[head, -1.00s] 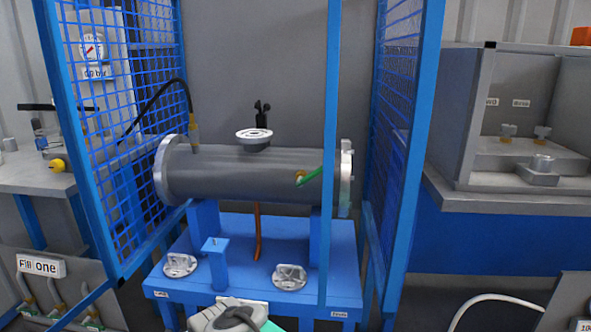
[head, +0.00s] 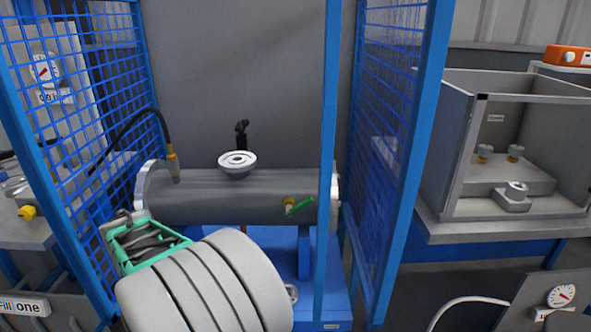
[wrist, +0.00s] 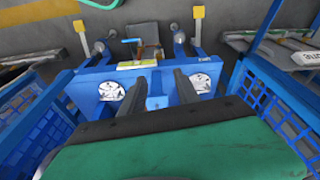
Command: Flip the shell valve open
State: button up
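The grey flanged shell (head: 240,195) lies horizontally on blue supports inside the blue cage. Its valve has a green lever (head: 300,206) on a brass body (head: 288,203) near the shell's right end. The lever slants up to the right, beside the blue upright. My gripper (head: 118,222) is in front of the shell's left end, well left of the lever and apart from it. In the wrist view my gripper (wrist: 160,84) has two dark fingers apart with nothing between them. I cannot make out the green lever in the wrist view.
A blue upright (head: 328,130) stands close to the lever, in front of the shell. Mesh panels (head: 85,80) flank it left and right. A white round cap (head: 237,161) tops the shell; a black hose (head: 130,135) joins its left end. A bench box (head: 520,150) stands right.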

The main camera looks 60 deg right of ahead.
jog(key=d+r+m+g+h+p, duration=0.1)
jog(key=d+r+m+p, duration=0.5)
jog(key=d+r+p, duration=0.5)
notch_tip(320, 180, up, 4)
jog(key=m+g+p, duration=0.3)
jog(key=m+p, duration=0.9)
jog(key=p, duration=0.2)
send_over(299, 205)
jog(key=w+a, duration=0.2)
jog(key=shift+d+f, duration=0.2)
jog(key=p+x, duration=0.1)
jog(key=x, duration=0.7)
jog(key=shift+d, duration=0.2)
jog(key=shift+c, duration=0.6)
jog(key=shift+r, duration=0.15)
grip_shut()
jog(key=shift+w, duration=0.1)
